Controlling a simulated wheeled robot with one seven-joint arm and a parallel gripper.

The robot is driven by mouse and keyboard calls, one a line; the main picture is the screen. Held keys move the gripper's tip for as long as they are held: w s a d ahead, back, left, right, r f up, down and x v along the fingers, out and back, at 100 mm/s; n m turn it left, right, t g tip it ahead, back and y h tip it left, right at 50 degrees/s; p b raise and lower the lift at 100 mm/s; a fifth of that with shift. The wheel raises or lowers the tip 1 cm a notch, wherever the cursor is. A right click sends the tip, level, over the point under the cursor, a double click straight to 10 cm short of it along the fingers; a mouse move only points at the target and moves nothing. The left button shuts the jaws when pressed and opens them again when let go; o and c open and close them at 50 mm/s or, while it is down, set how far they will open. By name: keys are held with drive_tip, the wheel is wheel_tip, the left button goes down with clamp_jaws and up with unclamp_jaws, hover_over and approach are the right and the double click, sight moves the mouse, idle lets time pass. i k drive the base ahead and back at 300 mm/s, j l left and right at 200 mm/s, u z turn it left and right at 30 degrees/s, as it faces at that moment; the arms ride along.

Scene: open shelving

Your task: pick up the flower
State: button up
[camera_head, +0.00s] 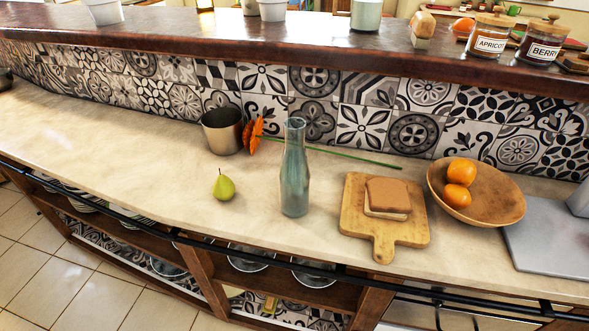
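An orange flower (255,133) with a long thin green stem (340,156) lies on the beige counter (120,150), along the tiled wall. Its bloom is at the left, right beside a metal cup (223,131). The stem runs to the right behind a glass bottle (295,170), which hides a small part of it, and ends behind the cutting board. My gripper is not in view.
A green pear (223,186) stands left of the bottle. A wooden cutting board (384,249) with bread (388,194) and a wooden bowl (505,205) with oranges (459,182) are at the right. A dark raised ledge (200,45) runs above the tiles. The left counter is clear.

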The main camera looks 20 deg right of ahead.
sight(252, 134)
drive_tip(key=i+j+z, duration=0.1)
drive_tip(key=i+j, duration=0.15)
drive_tip(key=j, duration=0.2)
drive_tip(key=i+j+z, duration=0.1)
drive_tip(key=j, duration=0.3)
drive_tip(key=i+j+z, duration=0.1)
drive_tip(key=i+j, duration=0.2)
drive_tip(key=j, duration=0.2)
drive_tip(key=i+j+z, duration=0.1)
drive_tip(key=j, duration=0.35)
drive_tip(key=i+j, duration=0.2)
drive_tip(key=j, duration=0.3)
drive_tip(key=i+j+z, duration=0.15)
drive_tip(key=j, duration=0.35)
drive_tip(key=i+j+z, duration=0.1)
drive_tip(key=j, duration=0.4)
drive_tip(key=i+j+z, duration=0.1)
drive_tip(key=j, duration=0.4)
drive_tip(key=i, duration=0.1)
